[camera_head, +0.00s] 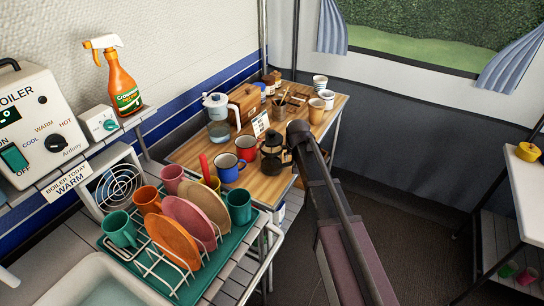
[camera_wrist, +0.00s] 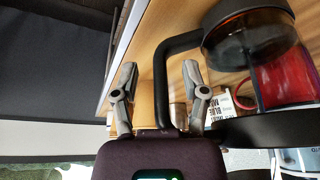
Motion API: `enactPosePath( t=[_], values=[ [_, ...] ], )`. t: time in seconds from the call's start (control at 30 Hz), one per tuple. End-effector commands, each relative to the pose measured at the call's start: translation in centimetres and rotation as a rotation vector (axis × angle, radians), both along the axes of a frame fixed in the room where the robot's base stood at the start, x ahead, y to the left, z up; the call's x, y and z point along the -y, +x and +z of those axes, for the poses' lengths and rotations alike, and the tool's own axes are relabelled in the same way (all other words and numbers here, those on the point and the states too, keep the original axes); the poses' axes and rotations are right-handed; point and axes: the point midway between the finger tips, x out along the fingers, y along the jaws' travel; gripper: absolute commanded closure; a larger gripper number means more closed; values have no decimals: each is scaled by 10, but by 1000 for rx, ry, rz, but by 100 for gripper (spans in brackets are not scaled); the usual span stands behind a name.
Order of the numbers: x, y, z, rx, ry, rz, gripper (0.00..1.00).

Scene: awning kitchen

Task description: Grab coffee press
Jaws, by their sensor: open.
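The coffee press (camera_head: 272,152) stands upright near the front right edge of the wooden table, a dark pot with a black handle. In the wrist view the coffee press (camera_wrist: 243,45) fills the upper right, with a dark lid, glass body and black handle. My gripper (camera_wrist: 160,75) is open, its two grey fingers apart. The upright part of the handle shows between the fingers, and no finger clearly touches it. In the head view my arm covers the gripper, just right of the press.
Red mug (camera_head: 246,148) and blue mug (camera_head: 229,167) stand close left of the press. A small sign card (camera_head: 261,124) is behind it. The dish rack (camera_head: 178,276) with plates and cups is at front left. Paper cups (camera_head: 317,111) stand at the table's far right.

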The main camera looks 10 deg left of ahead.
Motion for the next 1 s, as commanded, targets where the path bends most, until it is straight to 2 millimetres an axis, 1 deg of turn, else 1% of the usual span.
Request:
enactPosePath(
  t=[0.47,0.5,0.57,0.6,0.67,0.7,1.0],
  values=[
    [0,0,0,0,0,0,43],
    [0,0,0,0,0,0,45],
    [0,0,0,0,0,0,63],
    [0,0,0,0,0,0,75],
    [0,0,0,0,0,0,93],
    [0,0,0,0,0,0,100],
    [0,0,0,1,1,-1,100]
  ],
)
